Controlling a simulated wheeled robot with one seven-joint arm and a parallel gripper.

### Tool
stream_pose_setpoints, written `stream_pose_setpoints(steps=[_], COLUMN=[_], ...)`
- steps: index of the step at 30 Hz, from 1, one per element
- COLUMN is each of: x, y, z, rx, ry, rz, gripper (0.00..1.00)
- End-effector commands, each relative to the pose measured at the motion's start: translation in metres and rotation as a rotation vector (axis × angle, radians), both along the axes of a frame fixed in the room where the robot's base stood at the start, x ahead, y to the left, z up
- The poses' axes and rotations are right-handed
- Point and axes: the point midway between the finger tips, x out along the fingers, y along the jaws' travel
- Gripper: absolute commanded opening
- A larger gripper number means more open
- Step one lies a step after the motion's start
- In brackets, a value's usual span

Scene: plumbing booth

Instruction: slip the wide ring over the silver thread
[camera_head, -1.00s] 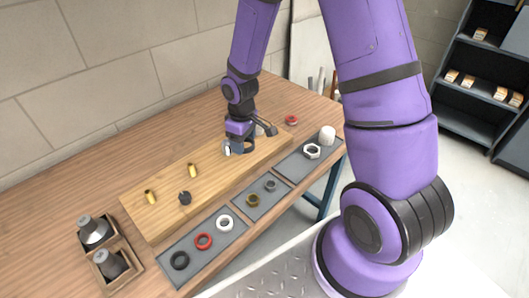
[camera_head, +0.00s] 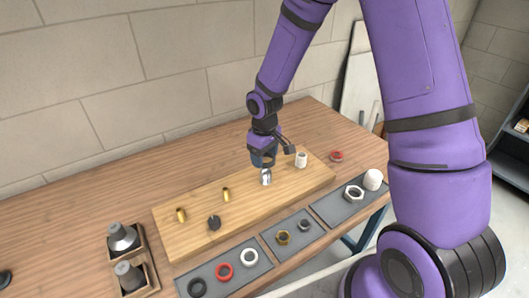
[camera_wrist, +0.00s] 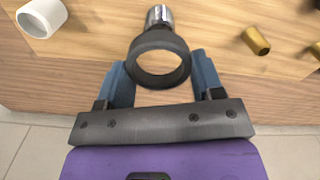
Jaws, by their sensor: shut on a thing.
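The silver thread (camera_head: 266,178) is a short shiny upright stub on the wooden board. It also shows at the top of the wrist view (camera_wrist: 159,16). My gripper (camera_head: 263,158) is just above and behind it in the head view. In the wrist view my gripper (camera_wrist: 159,62) has its two blue fingers shut on a wide dark ring (camera_wrist: 158,40), one on each side. The ring's hole is empty, with bare wood seen through it. The ring's far edge overlaps the thread's lower part in the wrist view; I cannot tell whether they touch.
A white pipe stub (camera_head: 301,160), two brass stubs (camera_head: 226,195) and a dark fitting (camera_head: 214,223) stand on the board (camera_head: 185,238). Grey trays in front hold black, red and white rings, nuts and a white cap (camera_head: 373,180). A red ring (camera_head: 337,155) lies behind.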

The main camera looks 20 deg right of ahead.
Motion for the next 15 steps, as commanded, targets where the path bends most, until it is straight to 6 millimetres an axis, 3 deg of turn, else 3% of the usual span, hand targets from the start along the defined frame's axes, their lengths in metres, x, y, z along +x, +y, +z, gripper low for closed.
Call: stream_pose_setpoints(steps=[15], x=[0.0], y=[0.0], z=[-0.022], rx=[0.0], ry=[-0.001], rz=[0.002], gripper=[0.39])
